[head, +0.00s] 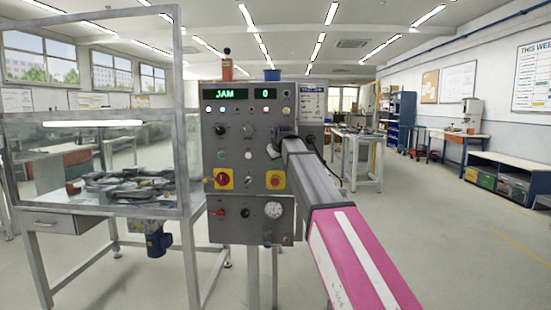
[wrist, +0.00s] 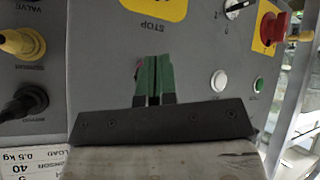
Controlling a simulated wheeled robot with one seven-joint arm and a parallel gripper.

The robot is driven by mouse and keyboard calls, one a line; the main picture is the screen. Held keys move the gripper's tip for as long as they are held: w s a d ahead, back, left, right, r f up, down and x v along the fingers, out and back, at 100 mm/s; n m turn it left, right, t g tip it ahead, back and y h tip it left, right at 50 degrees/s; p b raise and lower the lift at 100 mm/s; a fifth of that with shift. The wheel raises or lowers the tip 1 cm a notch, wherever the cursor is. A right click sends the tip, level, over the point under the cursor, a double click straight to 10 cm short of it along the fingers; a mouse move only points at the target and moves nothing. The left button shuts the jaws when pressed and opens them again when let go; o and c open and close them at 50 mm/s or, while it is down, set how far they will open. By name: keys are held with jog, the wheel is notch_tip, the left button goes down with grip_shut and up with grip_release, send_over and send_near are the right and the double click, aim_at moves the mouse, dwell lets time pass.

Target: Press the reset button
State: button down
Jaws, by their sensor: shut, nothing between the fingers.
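The grey control panel (head: 238,200) stands upright ahead of me in the head view, with a display (head: 240,94) reading JAM and 0. My gripper (wrist: 153,78) is shut and empty, its green fingertips together in front of the panel face. In the wrist view a white button (wrist: 219,80) and a green button (wrist: 258,84) sit to the right of the fingers. I can read no reset label. The panel spot behind the fingertips is hidden, and I cannot tell whether they touch it. A small reddish patch shows beside the fingers.
A red knob on a yellow plate (head: 275,180) sits below my gripper, and a red switch (head: 223,178) to its left. A glazed enclosure (head: 95,150) stands left; open floor lies right.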

jog(key=shift+w, duration=0.1)
jog(key=shift+w, duration=0.3)
jog(key=shift+w, duration=0.45)
dwell(0.8)
jog(key=shift+s, duration=0.85)
jog(key=s, duration=0.5)
jog(key=shift+a, duration=0.1)
dwell(0.5)
dwell(0.4)
